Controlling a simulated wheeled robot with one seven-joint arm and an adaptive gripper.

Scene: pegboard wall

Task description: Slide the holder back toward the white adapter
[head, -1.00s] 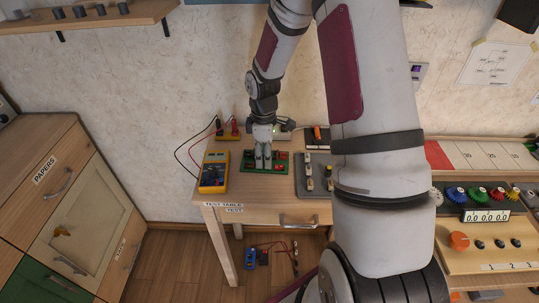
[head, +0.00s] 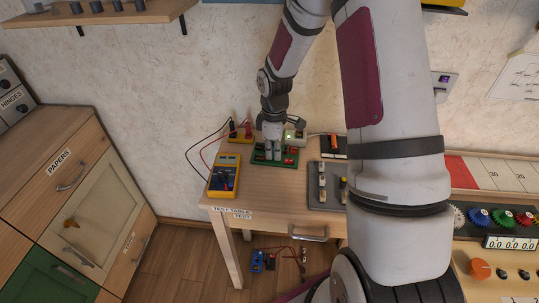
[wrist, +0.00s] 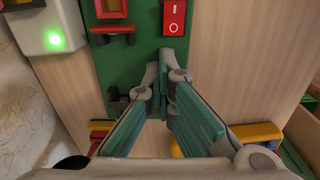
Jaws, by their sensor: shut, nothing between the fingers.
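The white adapter (head: 295,136) stands at the back of the test table behind the green board. It shows at the upper left of the wrist view as a white box with a lit green lamp (wrist: 54,40). The green board (head: 257,160) carries red bracket-like parts (wrist: 113,33) and a red rocker switch (wrist: 174,17). Which part is the holder, I cannot tell for certain. My gripper (head: 273,157) points down over the board. In the wrist view its fingers (wrist: 164,72) are shut and empty, tips over the board, partly hiding it. A small dark part (wrist: 116,105) lies beside the left finger.
A grey plate with several parts (head: 321,188) lies to the right, partly hidden by my arm. Bare wood shows at the table's front.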

